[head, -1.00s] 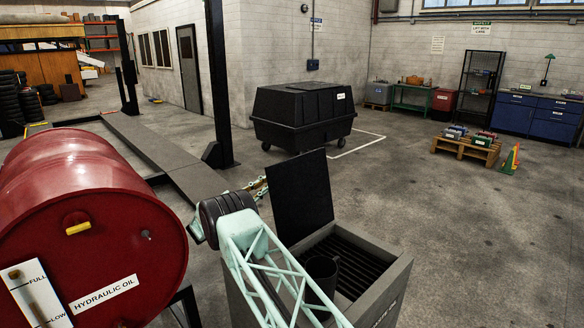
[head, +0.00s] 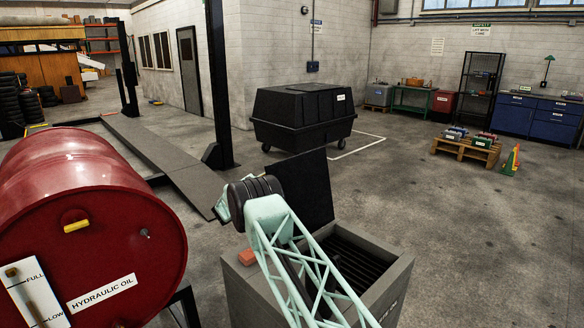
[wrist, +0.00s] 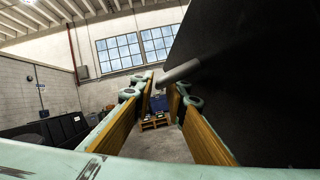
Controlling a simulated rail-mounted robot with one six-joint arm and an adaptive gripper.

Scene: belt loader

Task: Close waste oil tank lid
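The waste oil tank (head: 400,275) is a grey box at the bottom centre of the head view, with dark slats inside its open top. Its black lid (head: 315,190) stands raised at the back, partly hidden by my arm. In the wrist view the lid (wrist: 255,80) is a large dark panel on the right, beside my fingers. My gripper (wrist: 165,86) is open, its two fingers apart with tan inner pads. A grey bar (wrist: 180,71) runs from the lid toward the fingertips; I cannot tell whether they touch it.
An orange block (head: 247,257) sits on the tank's left rim. A black wheeled bin (head: 300,115) is behind the lid. The floor on the right is clear up to a pallet (head: 465,149).

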